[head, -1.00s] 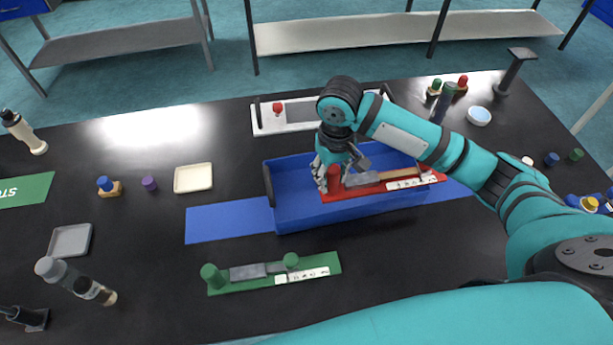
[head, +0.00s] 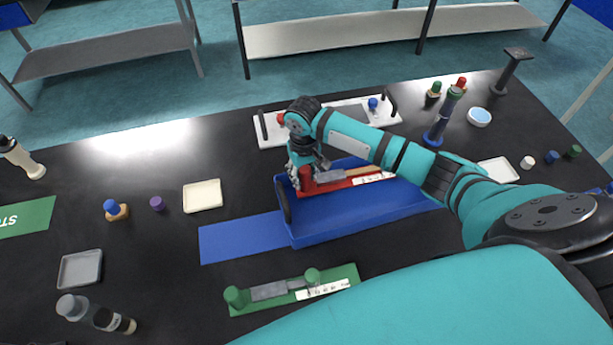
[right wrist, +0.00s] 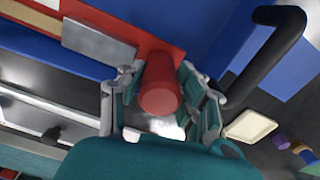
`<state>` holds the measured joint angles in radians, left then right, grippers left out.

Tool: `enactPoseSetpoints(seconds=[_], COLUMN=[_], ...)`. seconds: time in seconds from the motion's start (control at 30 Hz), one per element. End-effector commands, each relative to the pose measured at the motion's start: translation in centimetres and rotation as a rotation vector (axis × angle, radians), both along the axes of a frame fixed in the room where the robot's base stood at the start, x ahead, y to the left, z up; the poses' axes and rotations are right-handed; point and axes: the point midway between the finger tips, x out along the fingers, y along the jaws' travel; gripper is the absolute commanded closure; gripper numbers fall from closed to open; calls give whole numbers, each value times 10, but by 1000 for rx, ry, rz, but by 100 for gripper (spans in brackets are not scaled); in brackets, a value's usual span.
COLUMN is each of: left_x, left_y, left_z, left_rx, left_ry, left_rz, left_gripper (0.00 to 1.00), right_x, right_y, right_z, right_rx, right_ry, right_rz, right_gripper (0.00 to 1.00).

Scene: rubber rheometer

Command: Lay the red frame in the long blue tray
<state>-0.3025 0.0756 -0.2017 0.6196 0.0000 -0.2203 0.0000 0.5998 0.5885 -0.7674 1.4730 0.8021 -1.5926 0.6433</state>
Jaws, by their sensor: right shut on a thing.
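The red frame (head: 337,186) is a flat bar with a grey plate, a wooden-coloured strip, a white label and a red post (right wrist: 160,90) at its left end. My right gripper (head: 303,178) is shut on that post, with a finger on either side in the right wrist view (right wrist: 163,100). The frame is over the rear left part of the long blue tray (head: 350,222), roughly lengthwise with it. I cannot tell whether it touches the tray floor. My left gripper is not in view.
A black handle (head: 283,200) rises at the tray's left end. A blue mat (head: 240,237) shows left of the tray. A green frame (head: 290,290) lies in front, and a white tray (head: 272,130) stands behind. A blue stand (head: 440,125) is at the right.

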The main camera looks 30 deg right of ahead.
Motion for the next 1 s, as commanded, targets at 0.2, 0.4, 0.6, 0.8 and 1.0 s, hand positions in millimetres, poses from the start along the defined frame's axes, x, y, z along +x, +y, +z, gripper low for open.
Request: enactPoseSetpoints(seconds=[0.2,0.4,0.6,0.8,1.0], left_x=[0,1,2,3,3], left_y=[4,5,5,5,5], left_z=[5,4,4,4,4], left_rx=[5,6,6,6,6], left_ry=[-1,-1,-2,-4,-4], left_rz=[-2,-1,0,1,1], left_gripper=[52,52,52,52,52], right_x=[-1,-1,-1,-1,-1], right_y=[0,0,0,0,0], right_z=[-27,-29,-30,-30,-28], right_rx=[-2,-2,-1,-1,-1], right_ry=[2,0,1,1,1], right_rz=[0,1,1,1,1], right_gripper=[100,100,56,43,43])
